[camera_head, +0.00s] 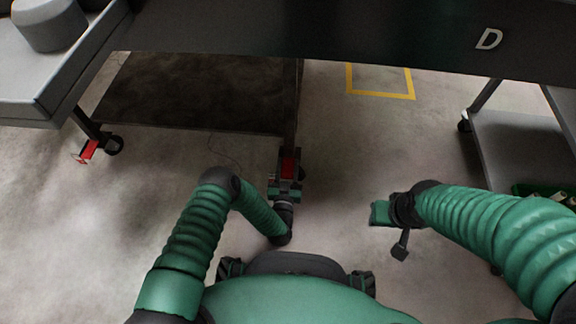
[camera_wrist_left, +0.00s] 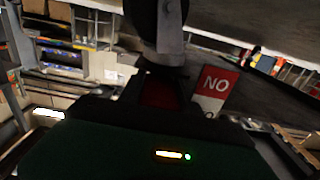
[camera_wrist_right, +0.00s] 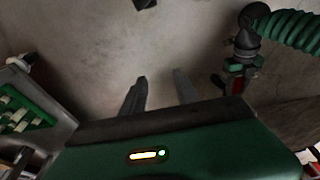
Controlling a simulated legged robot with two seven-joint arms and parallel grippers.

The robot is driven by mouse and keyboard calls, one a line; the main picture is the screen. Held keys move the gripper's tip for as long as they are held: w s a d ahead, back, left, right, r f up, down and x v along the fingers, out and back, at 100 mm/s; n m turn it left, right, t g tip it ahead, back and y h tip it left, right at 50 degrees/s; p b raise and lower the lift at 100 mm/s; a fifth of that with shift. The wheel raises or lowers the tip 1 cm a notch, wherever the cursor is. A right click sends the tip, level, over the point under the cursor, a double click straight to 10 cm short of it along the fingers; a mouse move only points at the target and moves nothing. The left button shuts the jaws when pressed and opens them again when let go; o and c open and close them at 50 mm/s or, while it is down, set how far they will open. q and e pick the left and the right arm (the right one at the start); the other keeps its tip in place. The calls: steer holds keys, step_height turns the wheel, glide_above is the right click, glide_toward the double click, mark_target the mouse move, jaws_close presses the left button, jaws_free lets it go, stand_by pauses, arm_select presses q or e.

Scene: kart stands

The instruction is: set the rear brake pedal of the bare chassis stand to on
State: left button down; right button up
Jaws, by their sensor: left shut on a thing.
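A red brake pedal (camera_head: 288,165) shows at the foot of the dark stand leg (camera_head: 291,120), in the middle of the head view. My left gripper (camera_head: 286,187) is low at that caster and shut on the pedal. In the left wrist view the red pedal (camera_wrist_left: 160,93) shows dimly under the caster (camera_wrist_left: 160,25), partly hidden by the gripper body. I cannot tell the pedal's exact tilt. My right gripper (camera_wrist_right: 160,92) is open and empty above the bare floor. It shows at the right of the head view (camera_head: 380,212).
The dark stand top (camera_head: 330,50) with a letter D spans overhead. A second red pedal (camera_head: 88,150) sits at the left caster. A grey cart shelf (camera_head: 515,145) stands at the right. A red and white NO sign (camera_wrist_left: 215,85) shows in the left wrist view. The middle floor is clear.

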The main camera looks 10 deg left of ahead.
arm_select(q)
steer(key=shift+f, duration=0.1)
steer(key=shift+f+t, duration=0.15)
steer(key=shift+t, duration=0.55)
arm_select(e)
steer(key=shift+r, duration=0.15)
steer(key=shift+c, duration=0.2)
